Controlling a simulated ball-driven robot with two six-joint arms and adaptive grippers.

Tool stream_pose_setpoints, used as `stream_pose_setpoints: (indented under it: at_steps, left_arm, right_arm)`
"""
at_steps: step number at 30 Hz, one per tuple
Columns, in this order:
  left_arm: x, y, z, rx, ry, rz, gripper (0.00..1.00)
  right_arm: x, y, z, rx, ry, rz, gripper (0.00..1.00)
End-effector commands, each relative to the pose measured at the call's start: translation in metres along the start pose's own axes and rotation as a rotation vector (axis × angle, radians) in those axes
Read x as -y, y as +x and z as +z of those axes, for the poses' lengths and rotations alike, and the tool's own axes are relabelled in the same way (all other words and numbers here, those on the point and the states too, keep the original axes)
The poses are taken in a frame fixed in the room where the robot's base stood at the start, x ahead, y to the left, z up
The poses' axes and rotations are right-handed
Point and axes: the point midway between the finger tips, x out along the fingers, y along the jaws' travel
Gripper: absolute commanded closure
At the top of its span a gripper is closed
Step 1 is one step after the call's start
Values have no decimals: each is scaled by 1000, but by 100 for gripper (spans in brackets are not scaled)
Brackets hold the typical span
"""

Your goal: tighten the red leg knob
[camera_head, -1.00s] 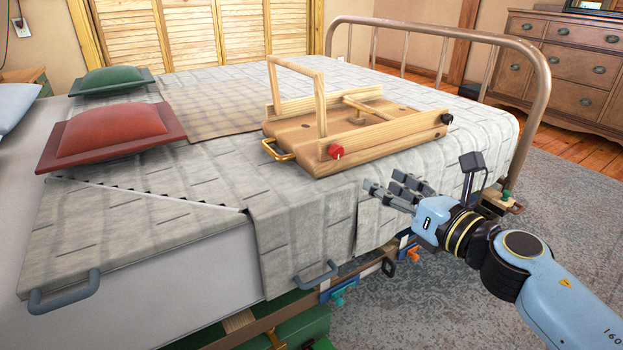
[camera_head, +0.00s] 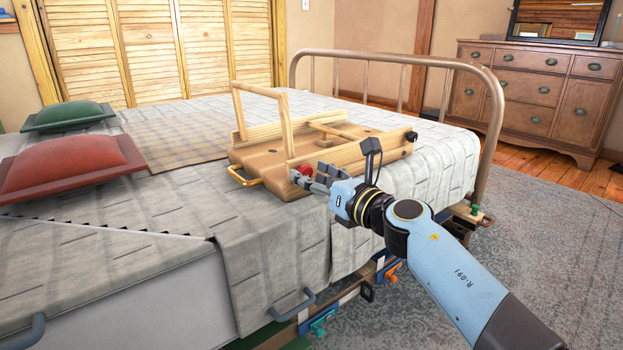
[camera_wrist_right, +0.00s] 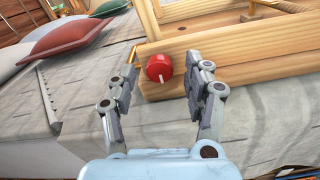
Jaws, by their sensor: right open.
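The red leg knob (camera_head: 305,170) is on the near end of the wooden bed tray (camera_head: 270,160), which lies on the bed. In the right wrist view the knob (camera_wrist_right: 159,68) is round with a white mark pointing down, and it shows between my open fingers, slightly beyond their tips. My right gripper (camera_wrist_right: 163,72) is open with a finger on each side of the knob; contact is not visible. In the head view my right gripper (camera_head: 305,182) partly covers the knob. My left gripper is out of view.
A black knob (camera_head: 411,136) is at the tray's right end, and a brass handle (camera_head: 243,177) is at its left. A red cushion (camera_head: 75,165) and a green cushion (camera_head: 68,114) lie left on the bed. The metal bed frame (camera_head: 495,115) stands to the right.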

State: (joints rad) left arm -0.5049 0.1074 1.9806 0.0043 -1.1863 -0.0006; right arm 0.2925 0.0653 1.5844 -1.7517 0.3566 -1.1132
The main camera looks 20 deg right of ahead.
Motion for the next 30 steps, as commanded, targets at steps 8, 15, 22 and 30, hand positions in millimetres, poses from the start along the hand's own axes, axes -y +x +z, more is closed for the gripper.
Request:
stream_pose_setpoints:
  at_steps: [8,15,22,30]
  left_arm:
    - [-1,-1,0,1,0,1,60]
    - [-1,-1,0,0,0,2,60]
    - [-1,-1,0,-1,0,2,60]
    - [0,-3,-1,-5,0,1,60]
  right_arm:
    - [0,6,0,-1,0,0,49]
    - [0,6,0,0,0,0,70]
    - [0,5,0,0,0,0,100]
    - [0,5,1,0,20,-1,100]
